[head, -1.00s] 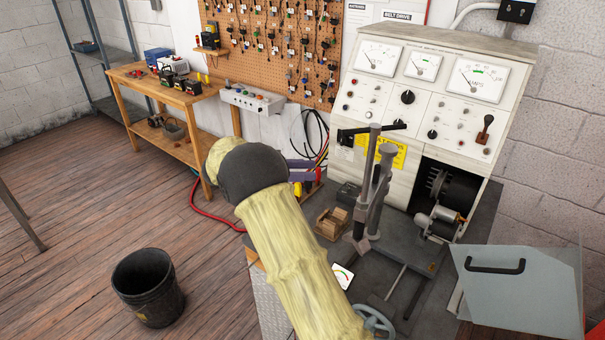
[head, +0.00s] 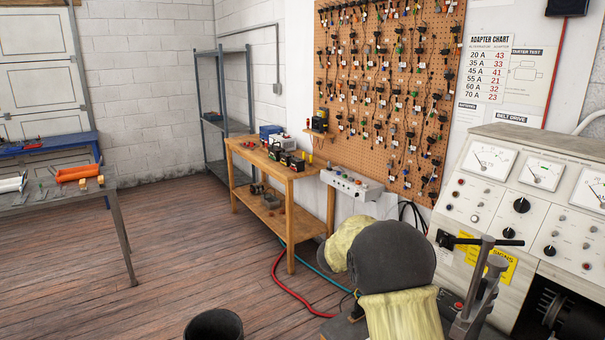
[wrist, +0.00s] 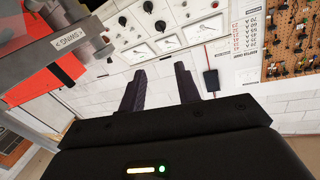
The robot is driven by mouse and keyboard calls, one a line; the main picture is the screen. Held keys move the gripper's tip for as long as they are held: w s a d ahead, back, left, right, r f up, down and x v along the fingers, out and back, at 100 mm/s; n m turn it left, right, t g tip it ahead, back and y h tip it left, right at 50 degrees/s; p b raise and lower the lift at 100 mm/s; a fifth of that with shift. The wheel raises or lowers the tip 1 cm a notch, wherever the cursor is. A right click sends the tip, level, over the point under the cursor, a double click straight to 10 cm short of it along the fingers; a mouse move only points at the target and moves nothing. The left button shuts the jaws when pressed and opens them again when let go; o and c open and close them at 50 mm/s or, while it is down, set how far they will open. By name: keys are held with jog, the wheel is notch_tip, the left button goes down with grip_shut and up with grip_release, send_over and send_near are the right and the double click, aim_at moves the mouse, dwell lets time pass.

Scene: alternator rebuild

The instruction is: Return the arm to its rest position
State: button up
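My arm, wrapped in a pale yellow cover with a dark grey joint, rises at the lower right of the head view in front of the test bench (head: 478,205). My gripper (wrist: 160,72) shows in the wrist view with its two dark purple fingers apart and nothing between them. In the head view the gripper is hidden behind my arm. The wrist view sees the bench panel with its gauges upside down beyond the fingers, with white wall between.
A wooden workbench (head: 262,160) with tools stands left of my arm. A black bucket (head: 215,325) sits on the floor at the bottom. A grey metal table (head: 62,200) is at left. A label plate (wrist: 66,45) is close in the wrist view.

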jog(key=s+a+f+n+t+y, duration=0.3)
jog(key=a+f+n+t+y, duration=0.3)
jog(key=a+n+y, duration=0.6)
jog(key=s+f+n+g+y, duration=0.2)
jog(key=s+f+g, duration=0.2)
jog(key=s, duration=0.9)
jog(key=s+f+n+g+y, duration=0.2)
jog(key=s+f+g, duration=0.3)
jog(key=s, duration=0.8)
jog(key=shift+s+d+f+y, duration=0.15)
jog(key=shift+d+f+y, duration=0.2)
jog(key=shift+f, duration=0.2)
jog(key=shift+a, duration=0.1)
